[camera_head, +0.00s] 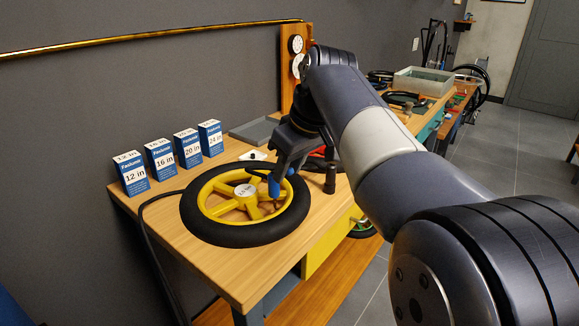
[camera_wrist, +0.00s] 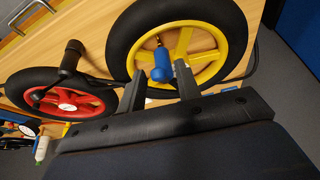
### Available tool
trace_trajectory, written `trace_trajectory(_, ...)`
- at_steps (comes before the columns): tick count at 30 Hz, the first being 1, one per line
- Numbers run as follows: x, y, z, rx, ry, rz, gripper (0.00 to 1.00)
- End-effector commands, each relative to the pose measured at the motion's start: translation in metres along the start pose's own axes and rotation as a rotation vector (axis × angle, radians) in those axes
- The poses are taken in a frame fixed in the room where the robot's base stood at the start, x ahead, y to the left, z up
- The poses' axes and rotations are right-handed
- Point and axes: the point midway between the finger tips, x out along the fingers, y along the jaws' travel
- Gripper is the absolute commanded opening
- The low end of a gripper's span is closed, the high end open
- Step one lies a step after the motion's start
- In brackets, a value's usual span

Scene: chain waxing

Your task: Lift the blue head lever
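A blue pump head (camera_head: 274,185) sits at the rim of the yellow-spoked wheel (camera_head: 202,188), near its valve. In the wrist view its blue body (camera_wrist: 161,66) shows between my fingertips, with a brass stem above it. In the wrist view my gripper (camera_wrist: 160,76) has a gap around the blue body, and contact at the right finger is unclear.
A red-centred wheel (camera_wrist: 66,100) and a black upright handle (camera_head: 330,178) lie close beside my gripper. Several blue tube boxes (camera_head: 160,158) stand along the wall. A black hose (camera_head: 148,222) runs off the bench's left edge. The front bench corner (camera_head: 225,277) is bare.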

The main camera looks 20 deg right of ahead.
Motion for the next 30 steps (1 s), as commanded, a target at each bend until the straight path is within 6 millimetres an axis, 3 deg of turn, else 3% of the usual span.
trace_trajectory(2, -0.0001, 0.0001, 0.0000, 0.000, 0.000, 0.000, 0.31)
trace_trajectory(14, -0.0002, 0.0001, 0.0000, 0.000, 0.000, 0.000, 0.00)
trace_trajectory(30, -0.0071, 0.0001, -0.0057, -0.001, -0.061, -0.002, 0.00)
